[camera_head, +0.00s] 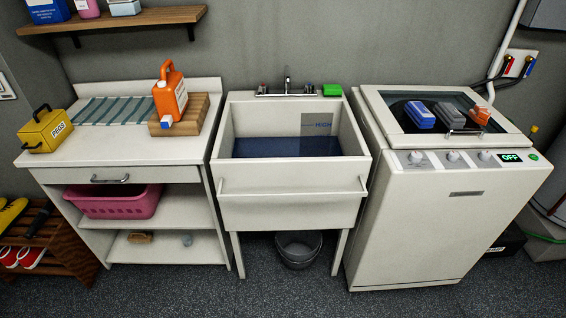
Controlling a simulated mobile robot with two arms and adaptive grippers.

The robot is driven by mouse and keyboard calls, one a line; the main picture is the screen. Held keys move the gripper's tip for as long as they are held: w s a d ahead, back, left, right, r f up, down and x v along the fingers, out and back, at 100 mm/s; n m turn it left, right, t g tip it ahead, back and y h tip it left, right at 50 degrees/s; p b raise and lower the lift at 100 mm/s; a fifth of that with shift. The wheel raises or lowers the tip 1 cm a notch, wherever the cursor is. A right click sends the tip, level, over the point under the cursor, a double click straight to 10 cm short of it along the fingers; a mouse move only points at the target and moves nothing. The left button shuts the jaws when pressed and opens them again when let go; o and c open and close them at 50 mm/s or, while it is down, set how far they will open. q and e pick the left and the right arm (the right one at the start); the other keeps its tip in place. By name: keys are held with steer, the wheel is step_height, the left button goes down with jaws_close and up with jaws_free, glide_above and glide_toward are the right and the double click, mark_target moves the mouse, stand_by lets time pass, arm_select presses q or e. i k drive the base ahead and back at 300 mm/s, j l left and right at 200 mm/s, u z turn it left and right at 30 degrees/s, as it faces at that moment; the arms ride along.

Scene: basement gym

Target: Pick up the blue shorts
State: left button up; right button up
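I cannot make out any blue shorts for certain. A small blue item (420,115) lies on the dark glass lid (441,99) of the white washing machine (445,215), and I cannot tell what it is. Neither of my grippers is in view.
A pink basket (113,203) sits on the left counter's shelf. An orange jug (171,92) on a wooden block, a striped cloth (113,111) and a yellow box (46,131) are on top. A bucket (298,249) is under the sink. The front floor is clear.

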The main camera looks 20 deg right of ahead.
mark_target(423, 119)
steer(key=z, duration=1.4)
